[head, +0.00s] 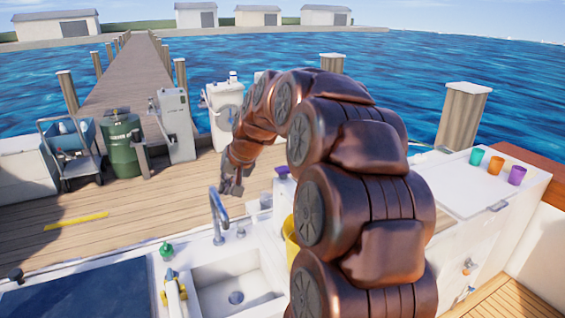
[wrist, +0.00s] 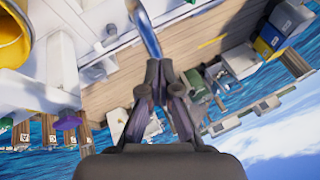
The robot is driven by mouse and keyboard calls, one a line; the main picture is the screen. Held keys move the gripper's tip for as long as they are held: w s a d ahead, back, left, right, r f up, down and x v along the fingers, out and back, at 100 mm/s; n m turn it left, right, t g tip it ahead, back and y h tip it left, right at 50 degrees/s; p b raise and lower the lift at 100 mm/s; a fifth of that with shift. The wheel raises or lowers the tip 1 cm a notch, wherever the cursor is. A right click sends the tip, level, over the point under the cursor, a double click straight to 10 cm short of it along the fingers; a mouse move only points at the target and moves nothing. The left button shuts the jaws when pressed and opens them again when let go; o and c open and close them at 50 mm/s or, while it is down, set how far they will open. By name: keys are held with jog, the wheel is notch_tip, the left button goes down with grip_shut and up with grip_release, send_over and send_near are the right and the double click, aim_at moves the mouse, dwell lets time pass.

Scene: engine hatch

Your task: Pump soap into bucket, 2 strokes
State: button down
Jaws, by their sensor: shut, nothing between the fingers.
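A yellow bucket (head: 290,240) stands right of the sink in the head view, mostly hidden behind my arm; its rim and inside show at the upper left of the wrist view (wrist: 14,35). A purple-topped white fixture (head: 282,173), possibly the soap pump, stands behind the bucket; a purple knob (wrist: 68,122) shows at lower left in the wrist view. My gripper (head: 230,186) is shut and empty, in the air above the far side of the counter, left of the purple top and apart from it. In the wrist view its fingertips (wrist: 160,75) meet.
A curved metal faucet (head: 217,215) rises by the sink (head: 235,290), close to my gripper. A green-topped item (head: 166,250) and a yellow-and-white item (head: 174,288) stand left of the sink. Several coloured cups (head: 495,165) stand at right. The dock beyond holds a green drum (head: 122,145).

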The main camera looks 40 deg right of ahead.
jog(key=w+d+r+m+t+h+p, duration=0.1)
jog(key=d+r+m, duration=0.1)
jog(key=d, duration=1)
jog(key=w+d+r+m+t+h+p, duration=0.2)
jog(key=d+r, duration=0.2)
jog(key=d, duration=0.8)
jog(key=shift+w+d+r+m, duration=0.2)
jog(key=shift+r+m, duration=0.05)
jog(key=shift+m, duration=0.15)
jog(key=b, duration=0.3)
send_over(284, 169)
notch_tip(284, 169, down, 8)
jog(key=shift+r, duration=0.25)
jog(key=shift+f+b, duration=0.45)
jog(key=shift+f, duration=0.25)
jog(key=shift+f, duration=0.15)
jog(key=shift+f+b, duration=0.25)
jog(key=shift+b, duration=0.15)
